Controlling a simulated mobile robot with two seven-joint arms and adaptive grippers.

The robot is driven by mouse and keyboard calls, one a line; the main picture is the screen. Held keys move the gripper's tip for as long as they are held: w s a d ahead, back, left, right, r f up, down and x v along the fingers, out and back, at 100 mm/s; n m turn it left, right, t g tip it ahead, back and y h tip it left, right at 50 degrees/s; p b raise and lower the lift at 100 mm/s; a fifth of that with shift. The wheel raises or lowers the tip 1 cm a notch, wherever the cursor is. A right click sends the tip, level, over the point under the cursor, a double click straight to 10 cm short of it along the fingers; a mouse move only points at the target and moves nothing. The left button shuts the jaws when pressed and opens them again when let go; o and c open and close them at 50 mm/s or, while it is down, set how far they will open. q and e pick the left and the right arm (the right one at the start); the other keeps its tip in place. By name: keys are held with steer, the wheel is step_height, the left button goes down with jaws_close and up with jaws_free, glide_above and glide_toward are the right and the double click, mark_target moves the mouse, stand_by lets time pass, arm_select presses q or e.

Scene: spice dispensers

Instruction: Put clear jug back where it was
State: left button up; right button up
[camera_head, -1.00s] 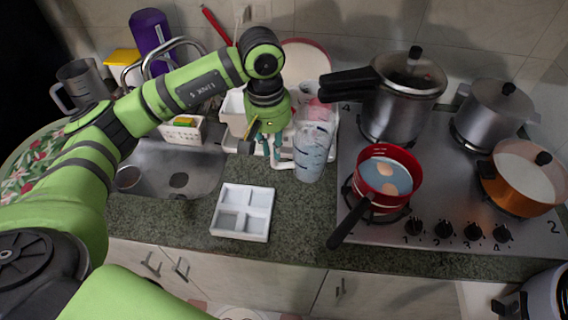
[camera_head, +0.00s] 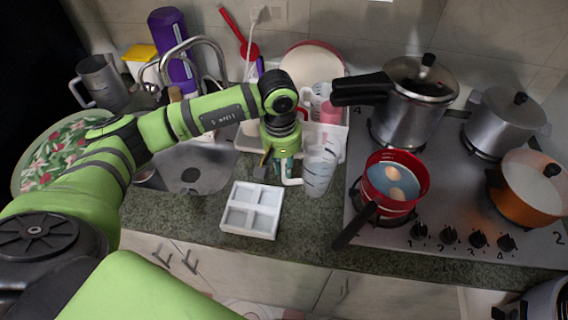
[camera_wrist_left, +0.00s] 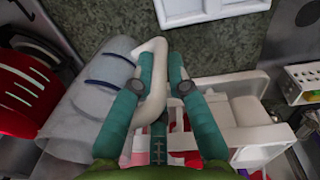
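The clear jug (camera_head: 321,172), see-through with blue markings and a white handle, is at the counter strip left of the stove. It looks upright in the head view; I cannot tell whether its base touches the counter. My left gripper (camera_head: 281,172) is at its left side. In the left wrist view, the jug's body (camera_wrist_left: 85,110) is at the left, and its white handle (camera_wrist_left: 156,58) passes between the teal fingers of my left gripper (camera_wrist_left: 160,80), which are closed on it. My right gripper is out of view.
A white four-compartment tray (camera_head: 251,234) lies in front on the counter. A white dish rack (camera_head: 248,142) with a pink cup (camera_head: 329,112) stands behind. The red pan (camera_head: 423,185) on the stove is close to the jug's right. The sink (camera_head: 200,177) is at left.

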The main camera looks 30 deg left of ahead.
arm_select(q)
steer(key=shift+o, duration=0.7)
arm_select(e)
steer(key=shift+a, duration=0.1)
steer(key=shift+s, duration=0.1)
arm_select(q)
steer(key=shift+r, duration=0.4)
steer(key=r+b, duration=0.1)
steer(key=r, duration=0.2)
steer(key=r+b, duration=0.2)
steer(key=r, duration=0.2)
steer(key=r+b, duration=0.1)
steer(key=r, duration=0.2)
steer(key=shift+s+a+r+b, duration=0.1)
steer(key=shift+a+r+b, duration=0.15)
steer(key=shift+r+b, duration=0.1)
steer(key=shift+r, duration=0.45)
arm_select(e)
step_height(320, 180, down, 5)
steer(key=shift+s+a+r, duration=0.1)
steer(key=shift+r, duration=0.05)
